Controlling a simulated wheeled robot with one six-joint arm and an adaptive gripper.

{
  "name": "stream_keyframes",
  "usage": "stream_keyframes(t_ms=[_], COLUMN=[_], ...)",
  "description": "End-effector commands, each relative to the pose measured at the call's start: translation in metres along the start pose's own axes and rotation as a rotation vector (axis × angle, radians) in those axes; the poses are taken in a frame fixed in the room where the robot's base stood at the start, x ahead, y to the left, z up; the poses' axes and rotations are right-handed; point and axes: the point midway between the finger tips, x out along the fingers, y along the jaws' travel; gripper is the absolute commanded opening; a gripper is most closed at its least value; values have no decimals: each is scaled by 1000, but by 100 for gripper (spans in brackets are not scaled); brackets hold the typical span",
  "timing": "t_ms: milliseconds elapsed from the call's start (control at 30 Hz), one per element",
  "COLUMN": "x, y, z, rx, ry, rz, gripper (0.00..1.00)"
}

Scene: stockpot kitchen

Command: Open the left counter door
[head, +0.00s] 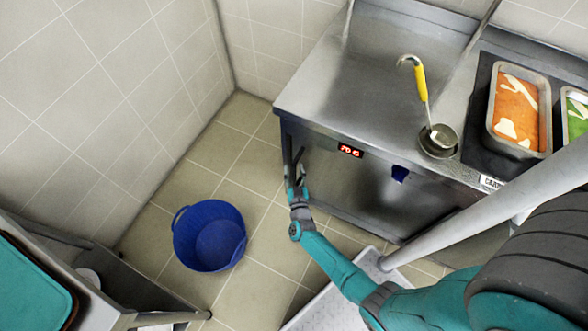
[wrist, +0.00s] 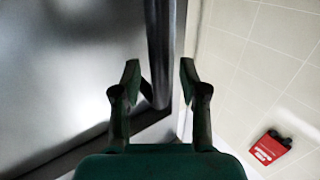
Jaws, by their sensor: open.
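The steel counter has a front panel (head: 345,183), which seems to be the left counter door and looks shut. It also fills the left of the wrist view (wrist: 70,80). A dark upright bar (wrist: 160,45) runs along the panel's edge in the wrist view; I cannot tell whether it is the handle or the door's edge. My gripper (head: 297,172) is at the counter's front left corner in the head view. In the wrist view, my gripper (wrist: 158,80) is open, with one finger on each side of the bar's lower end. Contact with it is unclear.
A blue tub (head: 209,237) stands on the tiled floor left of my arm. A red display (head: 350,150) sits under the counter's edge. A ladle (head: 420,85) and food pans (head: 518,108) are on top. A red object (wrist: 268,150) shows at the wrist view's right.

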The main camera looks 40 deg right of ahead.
Motion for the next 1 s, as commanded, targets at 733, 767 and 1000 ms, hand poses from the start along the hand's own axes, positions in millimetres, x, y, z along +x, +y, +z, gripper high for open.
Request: stream_keyframes(t_ms=[733, 767, 1000], x=[8, 8, 4], y=[0, 0, 6], z=[0, 0, 1], rx=[0, 0, -1], ry=[-1, -1, -1], rz=[0, 0, 2], gripper=[0, 0, 0])
